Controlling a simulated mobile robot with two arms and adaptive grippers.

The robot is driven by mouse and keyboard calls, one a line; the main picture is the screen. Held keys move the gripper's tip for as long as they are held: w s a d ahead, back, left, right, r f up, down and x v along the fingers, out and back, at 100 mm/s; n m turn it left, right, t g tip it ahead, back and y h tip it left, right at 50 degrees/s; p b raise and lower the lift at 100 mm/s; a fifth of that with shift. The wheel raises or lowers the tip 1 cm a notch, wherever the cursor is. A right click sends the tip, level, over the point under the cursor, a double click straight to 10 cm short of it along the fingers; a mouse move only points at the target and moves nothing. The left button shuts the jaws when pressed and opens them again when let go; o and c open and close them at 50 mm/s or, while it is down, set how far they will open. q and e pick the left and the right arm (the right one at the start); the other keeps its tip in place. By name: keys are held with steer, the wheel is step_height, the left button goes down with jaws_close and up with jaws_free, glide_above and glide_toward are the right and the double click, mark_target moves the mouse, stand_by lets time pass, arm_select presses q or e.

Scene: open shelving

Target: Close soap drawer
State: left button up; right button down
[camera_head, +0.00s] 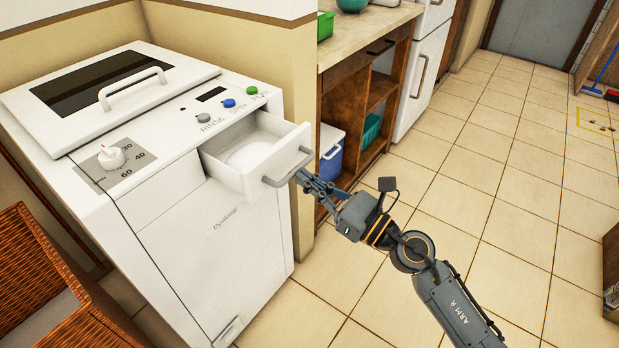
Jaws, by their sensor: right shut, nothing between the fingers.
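The soap drawer (238,175) is a white drawer in the upper front of the white washing machine (245,240). It is pulled out, and something white lies inside it. Its grey bar handle (289,167) is on the drawer front. My right gripper (302,178) is shut and empty, with its fingertips at the right end of the handle. I cannot tell whether they touch it. The left gripper is not in view.
A brown wicker basket (35,262) stands at the lower left, beside the machine. A wooden shelf unit (344,101) with a blue bin (331,155) stands behind my gripper. The tiled floor (490,190) to the right is mostly clear.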

mark_target(281, 167)
stand_by(0.3)
steer(key=x, duration=0.4)
steer(key=f+x, duration=0.1)
steer(key=x, duration=0.2)
steer(key=shift+a+f, duration=0.1)
steer(key=shift+a, duration=0.05)
steer(key=w+a, duration=0.1)
steer(key=a, duration=0.1)
steer(key=w+a+b, duration=0.1)
steer(key=w+a, duration=0.1)
steer(key=shift+f, duration=0.15)
steer(key=shift+w+a, duration=0.15)
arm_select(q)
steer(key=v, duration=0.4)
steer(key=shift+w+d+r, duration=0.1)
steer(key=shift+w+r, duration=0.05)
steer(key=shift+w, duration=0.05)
arm_select(e)
steer(key=shift+r, duration=0.3)
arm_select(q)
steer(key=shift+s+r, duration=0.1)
